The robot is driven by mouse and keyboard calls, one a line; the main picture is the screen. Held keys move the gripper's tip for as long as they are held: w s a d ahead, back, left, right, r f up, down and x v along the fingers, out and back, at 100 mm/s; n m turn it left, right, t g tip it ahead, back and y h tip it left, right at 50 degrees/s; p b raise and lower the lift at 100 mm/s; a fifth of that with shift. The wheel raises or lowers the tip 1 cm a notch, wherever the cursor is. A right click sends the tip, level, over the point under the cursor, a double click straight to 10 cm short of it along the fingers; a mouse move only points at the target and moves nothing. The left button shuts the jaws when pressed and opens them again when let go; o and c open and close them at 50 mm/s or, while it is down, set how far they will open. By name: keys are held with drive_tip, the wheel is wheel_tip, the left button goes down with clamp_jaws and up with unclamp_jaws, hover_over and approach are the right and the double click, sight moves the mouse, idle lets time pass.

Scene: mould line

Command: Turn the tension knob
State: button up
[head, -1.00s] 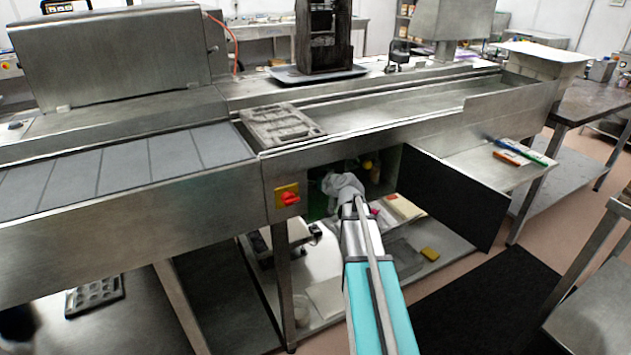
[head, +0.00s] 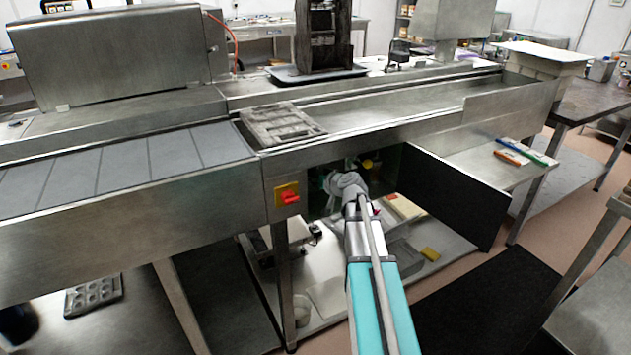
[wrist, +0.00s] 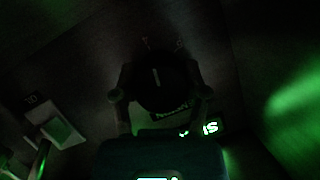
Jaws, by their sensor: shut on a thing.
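The tension knob (wrist: 160,80) is a dark round knob with a short white pointer line, which stands roughly upright in the wrist view. My gripper (wrist: 160,95) has one finger on each side of the knob and is shut on it. The view is dark, so the exact contact is hard to see. In the head view my arm reaches into the open compartment under the line, and my wrist hides the knob and fingertips.
The compartment's black door (head: 452,198) stands open to the right of my arm. A red switch on a yellow plate (head: 287,195) is left of the opening. A lower shelf (head: 450,245) holds loose items. In the wrist view a pale box-like fitting (wrist: 58,122) is at left.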

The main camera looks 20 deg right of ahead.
drive_tip(key=m+y+b, duration=0.1)
drive_tip(key=m, duration=0.1)
drive_tip(key=m+t+y+b, duration=0.1)
drive_tip(key=m, duration=0.1)
drive_tip(key=shift+f+m+y+b, duration=0.15)
drive_tip(key=shift+m+y+b, duration=0.15)
drive_tip(key=shift+b, duration=0.05)
drive_tip(key=shift+m+t+y+b, duration=0.4)
drive_tip(key=shift+m+y+b, duration=0.35)
drive_tip(key=shift+m, duration=0.65)
drive_tip(key=shift+r, duration=0.2)
drive_tip(key=o, duration=1.1)
drive_tip(key=shift+o, duration=0.2)
